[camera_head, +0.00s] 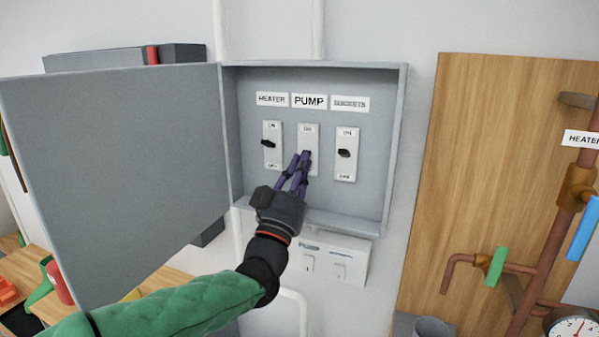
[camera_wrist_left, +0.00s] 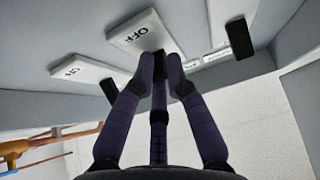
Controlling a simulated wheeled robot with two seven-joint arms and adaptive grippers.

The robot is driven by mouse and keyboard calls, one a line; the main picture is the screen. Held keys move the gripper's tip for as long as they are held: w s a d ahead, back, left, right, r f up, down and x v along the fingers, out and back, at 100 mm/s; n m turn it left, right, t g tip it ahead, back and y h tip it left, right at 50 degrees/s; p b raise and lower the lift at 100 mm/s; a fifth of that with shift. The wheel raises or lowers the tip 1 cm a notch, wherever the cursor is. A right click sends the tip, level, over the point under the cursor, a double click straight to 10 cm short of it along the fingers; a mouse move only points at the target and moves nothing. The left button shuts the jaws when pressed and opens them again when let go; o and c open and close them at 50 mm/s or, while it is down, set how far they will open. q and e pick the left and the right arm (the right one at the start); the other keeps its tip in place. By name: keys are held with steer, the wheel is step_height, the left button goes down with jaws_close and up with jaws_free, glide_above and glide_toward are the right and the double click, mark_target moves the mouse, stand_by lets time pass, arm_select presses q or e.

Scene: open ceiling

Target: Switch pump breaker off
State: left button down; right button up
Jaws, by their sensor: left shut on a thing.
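The pump breaker (camera_head: 309,131) is the middle of three white switch plates inside an open grey breaker box (camera_head: 384,190). The label PUMP (camera_head: 309,101) is above it. My left gripper (camera_head: 303,160) reaches up to this plate, its purple fingers covering the plate's middle and the lever. In the left wrist view the fingertips (camera_wrist_left: 160,62) are close together at the dark lever, beside the OFF end of the pump plate (camera_wrist_left: 136,36). The lever is mostly hidden, so its position cannot be told. My right gripper is not in view.
The heater breaker (camera_head: 272,131) and a third breaker (camera_head: 347,141) flank it closely, each with a black lever. The box door (camera_head: 120,180) stands open at left. A white switch unit (camera_head: 335,262) sits below. Pipes (camera_head: 520,268) and a wooden panel (camera_head: 450,150) are at right.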

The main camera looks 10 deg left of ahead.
arm_select(q)
steer(key=shift+s+a+r, duration=0.1)
steer(key=shift+s+r, duration=0.05)
steer(key=shift+r, duration=0.4)
steer(key=c, duration=1.2)
jaws_free()
steer(key=v, duration=1.2)
steer(key=shift+f, duration=0.35)
